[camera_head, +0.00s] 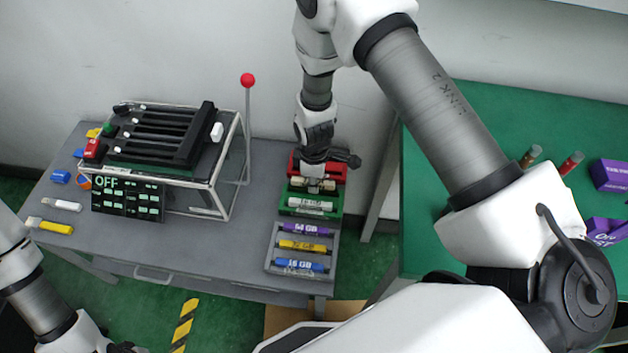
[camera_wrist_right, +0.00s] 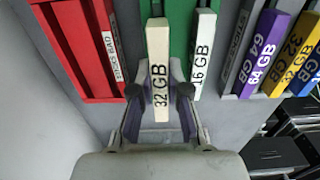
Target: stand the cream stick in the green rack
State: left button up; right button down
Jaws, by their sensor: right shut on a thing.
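The cream stick (camera_wrist_right: 158,55), marked 32 GB, is held between the fingers of my right gripper (camera_wrist_right: 160,92), which is shut on it. Its far end overlaps the left part of the green rack (camera_wrist_right: 178,30) in the wrist view; I cannot tell whether it touches the rack. In the head view the cream stick (camera_head: 326,185) shows just under my right gripper (camera_head: 314,176), at the back of the green rack (camera_head: 292,208). A white 16 GB stick (camera_wrist_right: 204,50) sits in the same rack, to the right of the cream one. My left arm is at lower left; its fingers are not clear.
A red rack (camera_wrist_right: 76,45) adjoins behind the green one. A grey rack (camera_head: 274,250) in front holds purple, yellow and blue sticks. A slider fixture with an OFF panel (camera_head: 128,198) and a red-knobbed lever (camera_head: 248,80) stand to the left. Loose sticks lie at the table's left.

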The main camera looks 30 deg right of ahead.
jog(key=shift+f+b, duration=0.65)
jog(key=shift+f, duration=0.65)
jog(key=c, duration=1.1)
grip_release()
notch_tip(320, 180, up, 12)
